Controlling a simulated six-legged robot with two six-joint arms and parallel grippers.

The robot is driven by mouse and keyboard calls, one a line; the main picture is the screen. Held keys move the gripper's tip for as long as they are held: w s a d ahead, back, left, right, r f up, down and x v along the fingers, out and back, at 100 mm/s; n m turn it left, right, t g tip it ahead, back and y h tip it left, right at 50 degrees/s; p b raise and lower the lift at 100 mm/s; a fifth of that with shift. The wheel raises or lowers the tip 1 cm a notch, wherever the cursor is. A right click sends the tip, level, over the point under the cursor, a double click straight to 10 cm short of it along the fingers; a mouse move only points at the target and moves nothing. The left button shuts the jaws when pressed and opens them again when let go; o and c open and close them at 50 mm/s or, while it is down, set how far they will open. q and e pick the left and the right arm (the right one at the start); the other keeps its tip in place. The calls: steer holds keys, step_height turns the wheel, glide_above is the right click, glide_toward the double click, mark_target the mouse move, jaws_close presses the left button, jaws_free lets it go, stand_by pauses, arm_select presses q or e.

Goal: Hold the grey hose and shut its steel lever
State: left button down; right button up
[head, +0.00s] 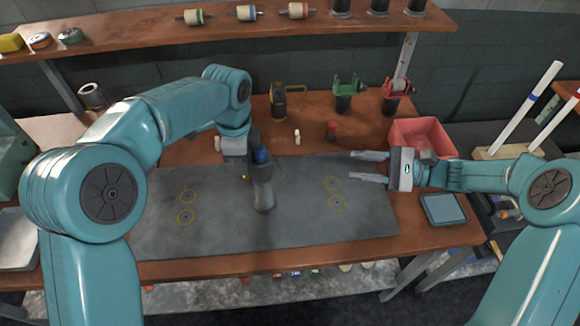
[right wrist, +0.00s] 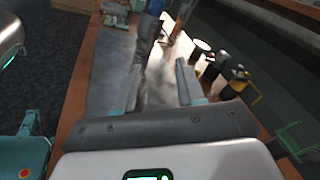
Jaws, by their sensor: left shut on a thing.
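The grey hose (head: 263,192) stands roughly upright on the dark mat, with a blue part (head: 261,156) near its top. My left gripper (head: 250,160) is at its upper end and shut on it; the fingers are mostly hidden. The hose also shows in the right wrist view (right wrist: 141,52), beyond the fingers. I cannot make out the steel lever clearly in either view. My right gripper (head: 353,167) is open and empty, to the right of the hose and apart from it. Its two spread fingers also show in the right wrist view (right wrist: 158,78).
The dark mat (head: 300,225) has yellow ring marks and is otherwise clear. Behind it stand a black-and-yellow item (head: 279,101), a small white piece (head: 297,137) and a small red piece (head: 332,130). A red bin (head: 425,130) and blue-grey pad (head: 443,209) lie at the right.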

steer(key=m, duration=0.2)
steer(key=m+g+y, duration=0.1)
steer(key=m+g, duration=0.1)
steer(key=g, duration=0.1)
glide_toward(283, 173)
steer(key=a, duration=0.8)
steer(key=shift+w+a, duration=0.25)
steer(key=shift+a, duration=0.05)
steer(key=shift+r, duration=0.1)
jaws_close()
